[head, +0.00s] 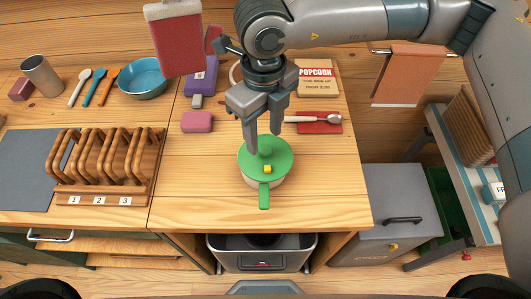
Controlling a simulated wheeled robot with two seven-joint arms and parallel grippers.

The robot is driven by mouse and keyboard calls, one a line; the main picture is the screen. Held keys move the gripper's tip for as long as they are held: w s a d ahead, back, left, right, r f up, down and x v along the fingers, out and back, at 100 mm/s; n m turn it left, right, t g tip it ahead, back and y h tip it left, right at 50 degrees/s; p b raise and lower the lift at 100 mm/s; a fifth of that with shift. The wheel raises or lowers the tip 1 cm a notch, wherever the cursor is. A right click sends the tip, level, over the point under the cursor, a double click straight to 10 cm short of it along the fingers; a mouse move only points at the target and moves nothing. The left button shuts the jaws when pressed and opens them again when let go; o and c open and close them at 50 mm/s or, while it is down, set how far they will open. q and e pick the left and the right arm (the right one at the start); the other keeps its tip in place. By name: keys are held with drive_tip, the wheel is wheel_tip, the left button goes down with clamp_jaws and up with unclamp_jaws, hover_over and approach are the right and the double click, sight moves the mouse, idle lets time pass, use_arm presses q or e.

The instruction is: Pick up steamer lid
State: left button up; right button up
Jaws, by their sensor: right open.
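The green steamer lid (281,162) sits on a pale pot (246,181) near the front of the wooden counter. It has a round green knob, a small yellow piece on top, and a green handle sticks out toward the front. My right gripper (264,143) points down over the lid from behind. Its fingers are open and apart, with the knob showing between or just in front of the tips. Whether the fingers touch the lid cannot be told. My left gripper is not in view.
A wooden rack (104,165) with number labels stands left. A blue bowl (142,79), a pink block (197,122) and a popcorn box (318,78) lie farther back. A spoon on a red pad (319,127) lies right. The counter around the pot is clear.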

sight(266, 149)
drive_tip(key=shift+w+f+p, duration=0.1)
drive_tip(key=shift+f+p, duration=0.25)
drive_tip(key=shift+p, duration=0.1)
drive_tip(key=f+p, duration=0.2)
drive_tip(key=f, duration=0.1)
drive_tip(key=shift+w+d+f, duration=0.2)
drive_tip(key=shift+f, duration=0.5)
clamp_jaws()
drive_tip(key=shift+r, duration=0.1)
